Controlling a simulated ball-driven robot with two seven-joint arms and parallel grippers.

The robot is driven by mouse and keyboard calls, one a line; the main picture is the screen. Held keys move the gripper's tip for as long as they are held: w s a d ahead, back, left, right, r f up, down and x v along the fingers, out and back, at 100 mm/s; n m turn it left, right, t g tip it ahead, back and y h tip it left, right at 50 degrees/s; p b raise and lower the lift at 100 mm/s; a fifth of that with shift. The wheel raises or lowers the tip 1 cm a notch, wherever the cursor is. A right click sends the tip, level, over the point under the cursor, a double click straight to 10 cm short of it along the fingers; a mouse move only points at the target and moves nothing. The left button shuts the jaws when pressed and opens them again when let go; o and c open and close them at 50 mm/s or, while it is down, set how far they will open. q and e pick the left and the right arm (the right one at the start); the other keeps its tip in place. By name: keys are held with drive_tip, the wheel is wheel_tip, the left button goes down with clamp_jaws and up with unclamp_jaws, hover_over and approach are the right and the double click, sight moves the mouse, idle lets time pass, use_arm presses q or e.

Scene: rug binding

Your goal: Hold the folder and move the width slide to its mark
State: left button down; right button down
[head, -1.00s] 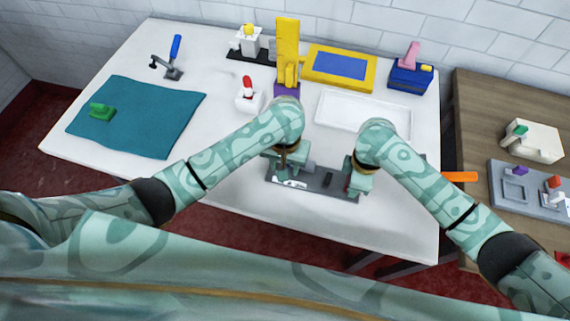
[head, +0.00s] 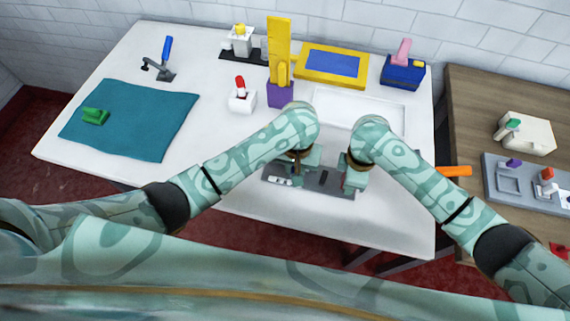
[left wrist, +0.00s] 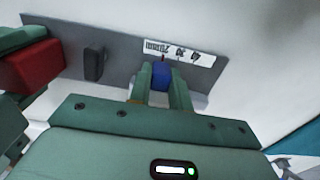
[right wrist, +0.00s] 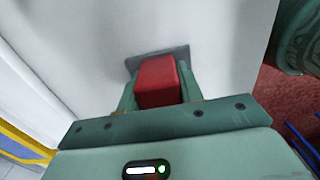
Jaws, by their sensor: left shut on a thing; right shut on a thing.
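The folder is a dark grey plate (head: 335,191) near the table's front edge. It carries a white printed scale (left wrist: 181,52) and a dark upright block (left wrist: 93,65). My left gripper (left wrist: 161,78) is shut on the blue width slide (left wrist: 161,73), at the end of the scale nearer the dark block. In the head view my left gripper (head: 300,170) hides the slide. My right gripper (right wrist: 157,82) is shut on the folder's red grip block (right wrist: 156,80), at the plate's right end in the head view. The exact mark under the slide cannot be read.
A teal mat (head: 135,122) with a green piece (head: 95,117) lies left. A purple holder (head: 280,94) with yellow parts, a white tray (head: 365,106) and a yellow-framed blue pad (head: 332,64) stand behind. An orange bar (head: 453,171) juts out right. Table left of the folder is clear.

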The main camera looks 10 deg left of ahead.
use_arm(q)
drive_tip(key=c, duration=1.3)
unclamp_jaws()
wheel_tip(320, 180, up, 12)
use_arm(e)
drive_tip(key=c, duration=0.8)
unclamp_jaws()
drive_tip(key=shift+c, duration=0.2)
